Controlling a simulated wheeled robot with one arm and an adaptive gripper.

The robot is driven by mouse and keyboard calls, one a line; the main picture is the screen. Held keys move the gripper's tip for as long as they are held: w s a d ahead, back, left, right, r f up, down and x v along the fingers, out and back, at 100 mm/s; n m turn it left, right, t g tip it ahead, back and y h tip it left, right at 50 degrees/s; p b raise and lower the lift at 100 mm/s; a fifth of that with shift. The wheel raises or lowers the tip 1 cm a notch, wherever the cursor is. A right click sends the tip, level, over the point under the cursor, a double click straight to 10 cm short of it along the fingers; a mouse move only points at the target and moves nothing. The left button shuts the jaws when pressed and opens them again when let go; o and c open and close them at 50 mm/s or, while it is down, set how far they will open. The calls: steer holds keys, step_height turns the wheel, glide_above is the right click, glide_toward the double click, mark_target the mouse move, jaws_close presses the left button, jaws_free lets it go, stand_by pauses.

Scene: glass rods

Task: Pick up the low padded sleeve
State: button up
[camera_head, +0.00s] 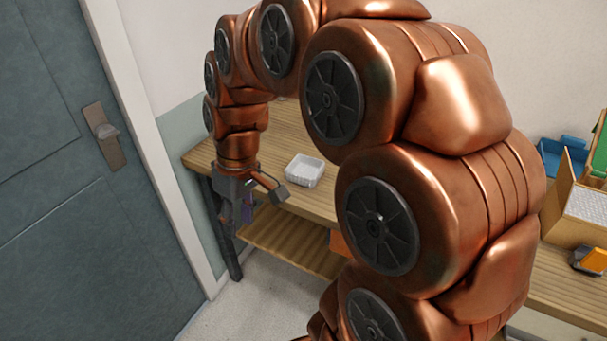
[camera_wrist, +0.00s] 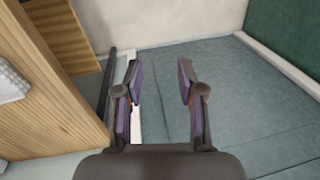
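A low, white, open-topped holder (camera_head: 305,171) with ribbed-looking sides sits near the front edge of the wooden table (camera_head: 215,160). It may be the low padded sleeve; I cannot tell for sure. A white textured piece at the left edge of the wrist view (camera_wrist: 12,84) seems to be the same holder. My gripper (camera_head: 245,208) hangs in front of the table's left end, to the left of the holder and apart from it. In the wrist view my gripper (camera_wrist: 160,82) has its two purple-lined fingers spread with nothing between them.
A grey-blue door (camera_head: 60,200) stands close on the left. A lower wooden shelf (camera_head: 290,242) runs under the table. At the right are a cardboard box (camera_head: 565,215) with a white textured piece inside, blue bins (camera_head: 550,155) and a yellow-and-dark item (camera_head: 592,260).

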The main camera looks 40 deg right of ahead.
steer(key=w+d+t, duration=0.1)
steer(key=w+d, duration=0.6)
steer(key=w, duration=0.1)
steer(key=n+t+b, duration=0.2)
steer(key=t+b, duration=0.1)
glide_above(312, 158)
steer(key=s+d, duration=0.1)
steer(key=s, duration=0.1)
step_height(312, 158, down, 7)
steer(key=shift+f, duration=0.1)
steer(key=shift+d+f+t+p, duration=0.15)
steer(key=shift+f+t+p, duration=0.05)
steer(key=shift+t+p, duration=0.1)
steer(key=shift+s+p+x, duration=0.1)
steer(key=shift+p+x, duration=0.6)
steer(key=shift+x, duration=1.15)
steer(key=shift+s+p+x, duration=0.15)
steer(key=shift+p+x, duration=0.5)
steer(key=shift+x, duration=1.25)
jaws_close()
